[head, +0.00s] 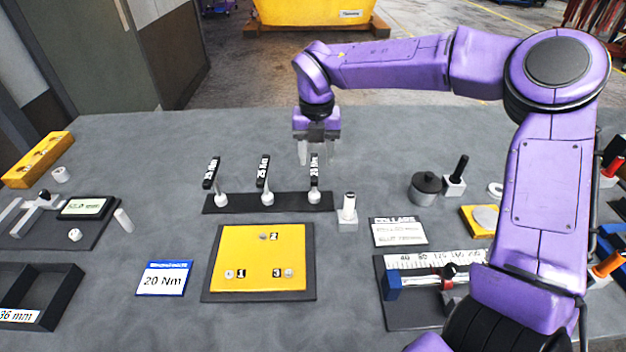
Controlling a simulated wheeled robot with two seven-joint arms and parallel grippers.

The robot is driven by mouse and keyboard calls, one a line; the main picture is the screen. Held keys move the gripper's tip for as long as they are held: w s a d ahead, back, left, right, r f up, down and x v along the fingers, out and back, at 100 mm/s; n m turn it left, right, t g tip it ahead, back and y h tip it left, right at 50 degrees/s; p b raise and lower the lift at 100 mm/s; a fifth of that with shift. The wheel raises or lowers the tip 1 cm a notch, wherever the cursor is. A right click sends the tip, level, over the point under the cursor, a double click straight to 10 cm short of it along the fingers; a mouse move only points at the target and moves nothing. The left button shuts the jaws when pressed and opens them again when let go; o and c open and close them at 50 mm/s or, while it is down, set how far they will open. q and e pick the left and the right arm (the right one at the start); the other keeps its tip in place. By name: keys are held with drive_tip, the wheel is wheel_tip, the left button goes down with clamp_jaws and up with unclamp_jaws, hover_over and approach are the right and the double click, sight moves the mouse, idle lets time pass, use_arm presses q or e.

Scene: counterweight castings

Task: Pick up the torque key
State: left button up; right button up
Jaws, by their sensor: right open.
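Three torque keys with white heads and black labelled handles stand in a dark strip rack (245,203): a left key (212,177), a middle key (263,174) and a right key (314,186). The left and middle labels seem to read 25 Nm; the right label is too small to read surely. A blue-edged card (164,279) reads 20 Nm. My right gripper (318,156) is open, fingers pointing down, at the upper end of the right key's handle; I cannot tell whether it touches. My left gripper is not in view.
A yellow plate (240,262) with numbered bolts 1, 2 and 3 lies in front of the rack. A small white stand (348,212) is close to the rack's right end. A grey pot (426,187) and a scale fixture (410,312) are further right.

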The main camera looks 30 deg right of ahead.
sight(314, 166)
drive_tip(key=f+p, duration=0.1)
drive_tip(key=f, duration=0.2)
drive_tip(key=w+f+p, duration=0.1)
drive_tip(key=f, duration=0.2)
drive_tip(key=shift+w, duration=0.15)
drive_tip(key=shift+f, duration=0.2)
drive_tip(key=shift+s, duration=0.35)
drive_tip(key=shift+w, duration=0.15)
clamp_jaws()
